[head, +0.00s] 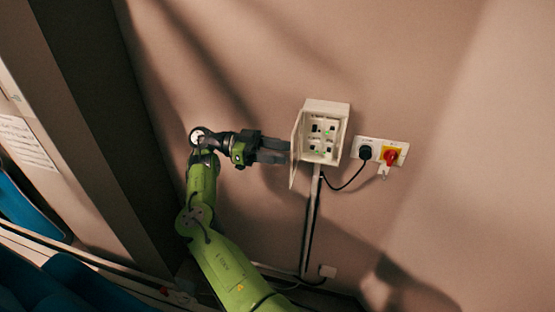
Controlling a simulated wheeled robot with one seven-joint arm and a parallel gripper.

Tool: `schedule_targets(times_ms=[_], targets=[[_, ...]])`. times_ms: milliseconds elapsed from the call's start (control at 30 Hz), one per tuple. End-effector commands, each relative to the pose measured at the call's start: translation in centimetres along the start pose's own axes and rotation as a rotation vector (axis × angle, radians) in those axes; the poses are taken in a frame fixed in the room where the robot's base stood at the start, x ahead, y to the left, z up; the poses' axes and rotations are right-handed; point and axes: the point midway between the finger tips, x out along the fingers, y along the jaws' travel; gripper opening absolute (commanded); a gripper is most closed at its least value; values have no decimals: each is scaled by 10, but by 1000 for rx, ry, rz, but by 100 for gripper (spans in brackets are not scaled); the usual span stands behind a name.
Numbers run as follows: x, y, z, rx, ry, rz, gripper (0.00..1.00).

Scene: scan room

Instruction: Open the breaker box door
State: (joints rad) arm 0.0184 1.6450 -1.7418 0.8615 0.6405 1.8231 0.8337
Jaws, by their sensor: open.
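The breaker box (328,107) is a pale box fixed to the wall, right of the picture's middle. Its door (296,147) stands swung open, hinged at the left side and jutting out from the box. Inside, several switches with small green lights show. My gripper (287,151) is at the left of the door, its dark fingers pointing right toward it. The gripper is open and seems empty. I cannot tell whether the fingertips touch the door.
Right of the box are a socket with a black plug (365,152) and a red-and-yellow rotary switch (390,156). A black cable hangs between plug and box. A conduit (311,220) runs down the wall. Blue chairs (75,280) stand lower left.

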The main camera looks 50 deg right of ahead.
Motion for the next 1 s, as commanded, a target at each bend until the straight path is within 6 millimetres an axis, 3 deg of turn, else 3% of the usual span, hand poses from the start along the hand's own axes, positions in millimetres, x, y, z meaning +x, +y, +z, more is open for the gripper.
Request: schedule_targets(times_ms=[100,300,1000], targets=[[0,0,-32,5,-2,-1,46],[0,0,-67,2,0,0,46],[0,0,-71,1,1,0,46]])
